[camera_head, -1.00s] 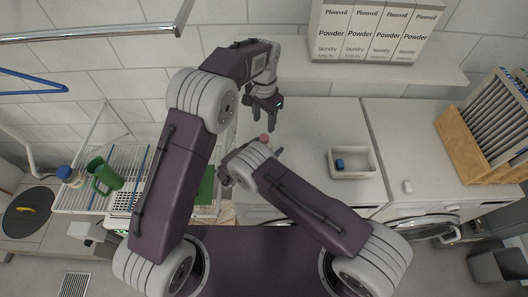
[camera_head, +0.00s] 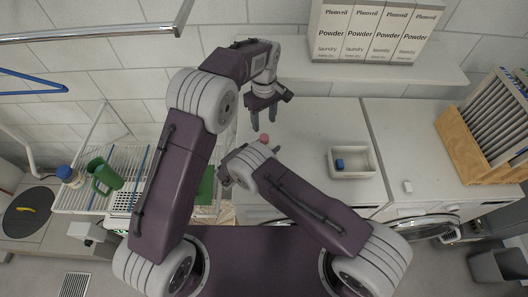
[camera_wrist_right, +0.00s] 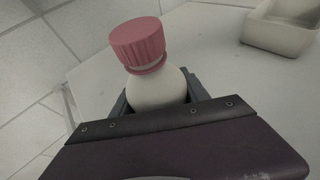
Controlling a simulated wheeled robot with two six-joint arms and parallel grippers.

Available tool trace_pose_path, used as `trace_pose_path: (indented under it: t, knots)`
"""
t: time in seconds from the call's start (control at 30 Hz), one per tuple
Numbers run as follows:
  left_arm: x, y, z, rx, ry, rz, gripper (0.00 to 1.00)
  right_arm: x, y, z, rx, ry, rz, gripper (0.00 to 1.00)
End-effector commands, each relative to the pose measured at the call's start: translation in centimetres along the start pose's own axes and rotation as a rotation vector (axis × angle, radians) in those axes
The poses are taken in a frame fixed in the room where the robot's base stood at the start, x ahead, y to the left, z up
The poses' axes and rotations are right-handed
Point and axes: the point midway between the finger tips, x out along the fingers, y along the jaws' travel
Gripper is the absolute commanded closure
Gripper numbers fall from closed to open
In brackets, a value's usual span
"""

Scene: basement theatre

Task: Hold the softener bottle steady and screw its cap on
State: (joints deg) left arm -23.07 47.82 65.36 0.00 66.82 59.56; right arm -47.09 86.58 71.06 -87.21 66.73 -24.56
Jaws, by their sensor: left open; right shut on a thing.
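The softener bottle (camera_wrist_right: 157,88) is white and rounded, with a ribbed pink-red cap (camera_wrist_right: 138,42) on its neck. In the right wrist view a pink ring and a sliver of white show below the cap; I cannot tell how tight it sits. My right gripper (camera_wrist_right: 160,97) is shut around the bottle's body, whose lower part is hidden. In the head view the cap (camera_head: 264,138) shows just beyond my right arm, which hides most of the bottle. My left gripper (camera_head: 263,122) is open and empty, fingers pointing down, close above the cap and apparently not touching it.
A white tray (camera_head: 337,174) with a blue cap (camera_head: 340,163) inside stands right on the white machine top. Powder boxes (camera_head: 368,35) stand on the shelf behind. A wooden rack (camera_head: 470,155) is at far right. A green jug (camera_head: 105,177) stands on the left wire rack.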

Motion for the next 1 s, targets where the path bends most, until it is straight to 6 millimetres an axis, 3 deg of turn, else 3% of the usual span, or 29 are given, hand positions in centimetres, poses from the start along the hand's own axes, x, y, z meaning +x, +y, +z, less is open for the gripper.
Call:
trace_pose_path:
  t: [0.3,0.5,0.7,1.0]
  knots:
    - [0.01,0.03,-0.01,-1.035,0.0,0.0,0.5,0.01,-0.04,-0.1,-0.001,0.002,0.0,1.0]
    - [0.01,0.04,-0.02,-1.521,0.0,0.0,0.5,0.01,-0.05,-0.11,-0.002,0.002,-0.001,1.0]
    - [0.02,0.06,-0.02,-1.713,0.0,0.0,0.5,0.01,-0.05,-0.11,-0.002,0.002,-0.001,1.0]
    - [0.08,0.07,-0.02,-1.721,0.0,0.0,0.5,0.01,-0.06,-0.12,-0.002,0.002,-0.001,1.0]
